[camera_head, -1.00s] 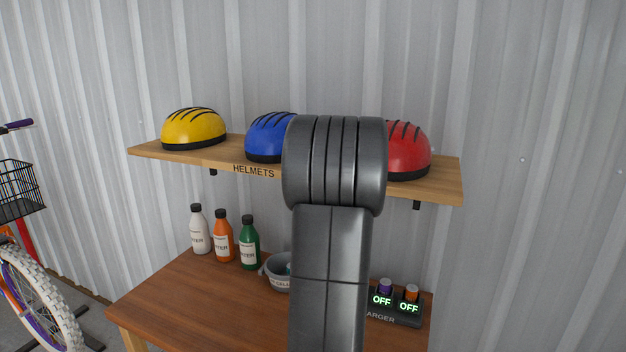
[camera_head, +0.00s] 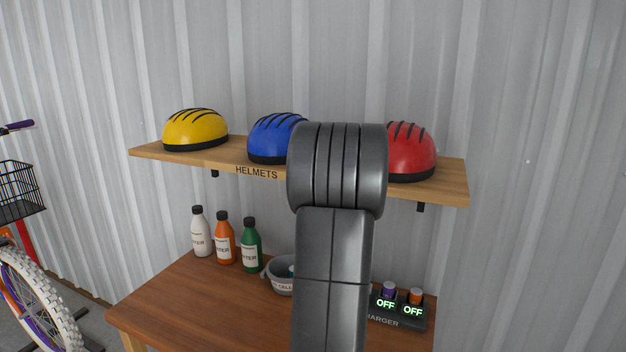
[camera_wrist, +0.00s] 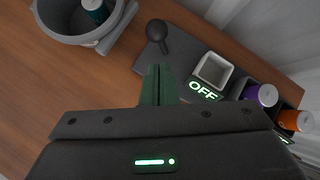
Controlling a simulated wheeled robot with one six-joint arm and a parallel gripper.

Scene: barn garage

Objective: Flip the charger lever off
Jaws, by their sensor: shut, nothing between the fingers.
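The dark charger (camera_head: 383,322) sits at the right end of the wooden bench, partly hidden by my arm in the head view. Its lever (camera_wrist: 158,32), a dark ball knob on a short stem, shows in the wrist view at the charger's left end, tilted toward the upper left. An empty pale-rimmed socket (camera_wrist: 213,69) has a lit green OFF label beside it. A purple cell (camera_wrist: 262,95) and an orange cell (camera_wrist: 296,120) stand in the other sockets; both their labels read OFF. My gripper (camera_wrist: 158,72) is shut and empty, its green fingertips just below the lever, apparently apart from it.
A grey bin (camera_wrist: 80,38) with a teal cell inside stands left of the charger. Several bottles (camera_head: 225,240) stand at the bench's back left. A helmet shelf (camera_head: 440,187) hangs above. Bare bench (camera_head: 200,300) lies at the front left.

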